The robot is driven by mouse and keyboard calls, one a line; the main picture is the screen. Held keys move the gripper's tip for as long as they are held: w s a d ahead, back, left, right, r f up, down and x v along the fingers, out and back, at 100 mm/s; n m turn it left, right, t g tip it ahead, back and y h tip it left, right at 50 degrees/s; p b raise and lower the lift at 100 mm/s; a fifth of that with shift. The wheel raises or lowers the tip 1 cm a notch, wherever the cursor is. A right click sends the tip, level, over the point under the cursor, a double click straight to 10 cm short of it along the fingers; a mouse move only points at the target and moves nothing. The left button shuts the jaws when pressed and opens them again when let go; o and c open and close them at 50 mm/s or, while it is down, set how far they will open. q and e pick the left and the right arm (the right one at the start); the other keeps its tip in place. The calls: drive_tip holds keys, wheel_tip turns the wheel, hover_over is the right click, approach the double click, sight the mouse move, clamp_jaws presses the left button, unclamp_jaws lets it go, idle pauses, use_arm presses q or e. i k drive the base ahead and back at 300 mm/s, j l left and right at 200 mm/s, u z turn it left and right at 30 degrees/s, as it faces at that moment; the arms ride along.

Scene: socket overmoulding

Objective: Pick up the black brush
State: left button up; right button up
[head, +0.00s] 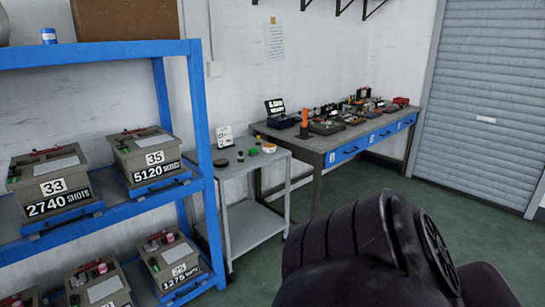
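I cannot make out a black brush in the head view. Small dark items lie on the grey cart (231,168) and on the long workbench (338,140), but they are too small to tell whether one is a brush. Neither of my grippers is in view. A large dark rounded part at the lower right looks like a link of my own arm, and it hides the floor behind it.
A blue shelf rack (110,50) at the left holds several grey boxes, including one marked 33 (53,187) and one marked 35 (150,157). An orange upright object (304,119) stands on the workbench. Green floor (395,187) lies clear before the shutter door (486,90).

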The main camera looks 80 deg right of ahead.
sight(240, 158)
drive_tip(key=z, duration=2.3)
drive_tip(key=u, duration=1.5)
drive_tip(key=z, duration=1.5)
drive_tip(key=i+l+u, duration=0.3)
drive_tip(key=i+l, duration=0.5)
